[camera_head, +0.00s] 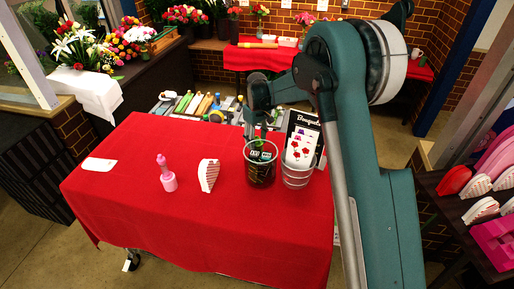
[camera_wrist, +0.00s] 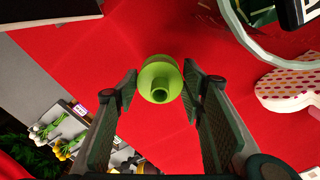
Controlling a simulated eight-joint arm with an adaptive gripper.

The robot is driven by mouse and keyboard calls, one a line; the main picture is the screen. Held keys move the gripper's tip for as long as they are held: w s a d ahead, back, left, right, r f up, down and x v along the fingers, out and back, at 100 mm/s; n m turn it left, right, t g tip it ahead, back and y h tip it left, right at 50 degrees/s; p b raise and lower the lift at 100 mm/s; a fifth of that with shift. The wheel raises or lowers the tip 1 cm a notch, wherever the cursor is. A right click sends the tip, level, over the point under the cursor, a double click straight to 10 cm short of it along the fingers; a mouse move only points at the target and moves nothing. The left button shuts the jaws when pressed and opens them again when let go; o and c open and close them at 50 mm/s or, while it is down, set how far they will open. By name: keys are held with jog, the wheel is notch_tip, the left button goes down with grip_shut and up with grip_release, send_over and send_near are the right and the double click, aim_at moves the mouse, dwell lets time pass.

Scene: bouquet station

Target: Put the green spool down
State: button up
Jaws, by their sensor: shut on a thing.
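The green spool (camera_wrist: 160,80) sits between the two fingers of my gripper (camera_wrist: 160,88) in the wrist view. My gripper is shut on it, and the spool's hollow end faces the camera. Red cloth shows beyond it; I cannot tell whether the spool touches the cloth. In the head view my gripper (camera_head: 260,108) is at the far side of the red table (camera_head: 130,220), behind the dark glass vase (camera_head: 261,172). The spool is mostly or wholly hidden there.
The metal bucket (camera_head: 298,178) and the Bouquets sign (camera_head: 305,122) stand close by on the right. A patterned wrap (camera_head: 208,175), a pink bottle-like item (camera_head: 166,174) and a white card (camera_head: 99,164) are to the left. The table's front is clear.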

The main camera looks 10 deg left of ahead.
aim_at(257, 137)
jog(key=shift+f, duration=1.9)
jog(key=shift+f, duration=0.2)
jog(key=o, duration=0.9)
jog(key=shift+r, duration=0.2)
notch_tip(257, 137, up, 12)
jog(key=shift+r, duration=0.1)
